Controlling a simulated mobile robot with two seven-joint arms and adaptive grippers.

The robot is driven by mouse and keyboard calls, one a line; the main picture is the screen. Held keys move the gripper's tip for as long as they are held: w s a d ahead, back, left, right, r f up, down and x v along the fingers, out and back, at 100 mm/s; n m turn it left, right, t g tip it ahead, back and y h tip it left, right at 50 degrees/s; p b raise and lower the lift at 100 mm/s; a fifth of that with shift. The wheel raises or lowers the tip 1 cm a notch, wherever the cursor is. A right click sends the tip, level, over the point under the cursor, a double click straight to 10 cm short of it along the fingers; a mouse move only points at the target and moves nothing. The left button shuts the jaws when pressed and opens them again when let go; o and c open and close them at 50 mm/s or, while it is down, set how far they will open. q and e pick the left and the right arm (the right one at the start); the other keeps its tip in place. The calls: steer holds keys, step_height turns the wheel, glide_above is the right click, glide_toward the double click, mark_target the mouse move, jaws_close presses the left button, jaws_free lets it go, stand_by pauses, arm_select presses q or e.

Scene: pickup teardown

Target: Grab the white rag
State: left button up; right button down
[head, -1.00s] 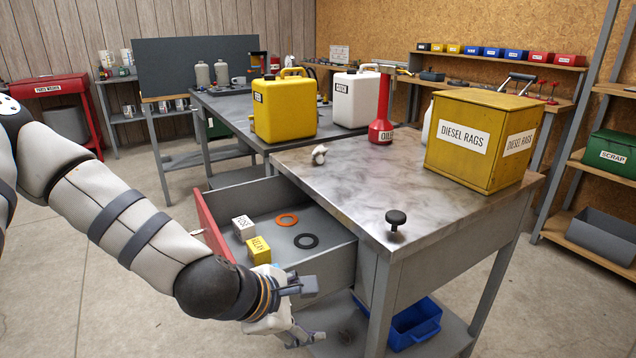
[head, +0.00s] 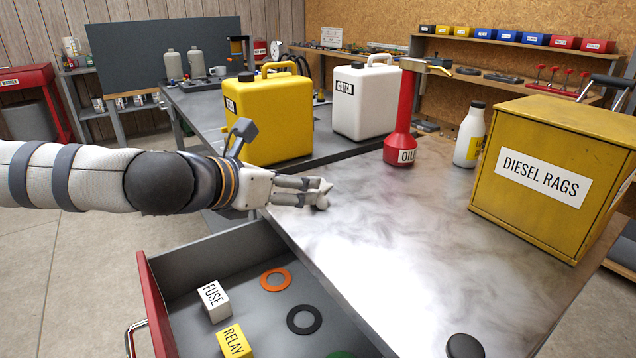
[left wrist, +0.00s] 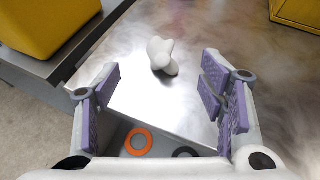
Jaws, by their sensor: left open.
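The white rag (head: 321,196) is a small crumpled lump on the left edge area of the metal bench top (head: 390,240). It also shows in the left wrist view (left wrist: 161,56), ahead of the fingers and roughly centred between them. My left gripper (head: 272,164) reaches in from the left at the bench's edge, beside the rag. Its purple-padded fingers are spread wide and empty in the left wrist view (left wrist: 162,92). One finger overlaps the rag's left side in the head view; I cannot tell whether they touch. My right gripper is not in view.
An open drawer (head: 190,262) below holds a fuse box (head: 213,300), a relay box (head: 234,342) and rings. Yellow (head: 268,122) and white (head: 363,105) cans stand behind. A red oiler (head: 402,120), white bottle (head: 469,136) and DIESEL RAGS box (head: 545,170) stand rightward.

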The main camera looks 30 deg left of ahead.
mark_target(321, 184)
arm_select(q)
steer(key=w+f, duration=0.1)
steer(key=w+d+f+b, duration=0.1)
steer(key=w+f, duration=0.1)
steer(key=shift+w+f, duration=0.15)
steer(key=shift+f, duration=0.15)
steer(key=x, duration=0.2)
steer(key=b+x, duration=0.1)
steer(key=x, duration=0.1)
steer(key=b+x, duration=0.1)
steer(key=x, duration=0.1)
steer(key=shift+w+r, duration=0.2)
steer(key=shift+r, duration=0.05)
steer(key=shift+w, duration=0.2)
steer(key=shift+s+r, duration=0.1)
steer(key=shift+r, duration=0.1)
steer(key=shift+c, duration=0.3)
steer(key=c, duration=1.1)
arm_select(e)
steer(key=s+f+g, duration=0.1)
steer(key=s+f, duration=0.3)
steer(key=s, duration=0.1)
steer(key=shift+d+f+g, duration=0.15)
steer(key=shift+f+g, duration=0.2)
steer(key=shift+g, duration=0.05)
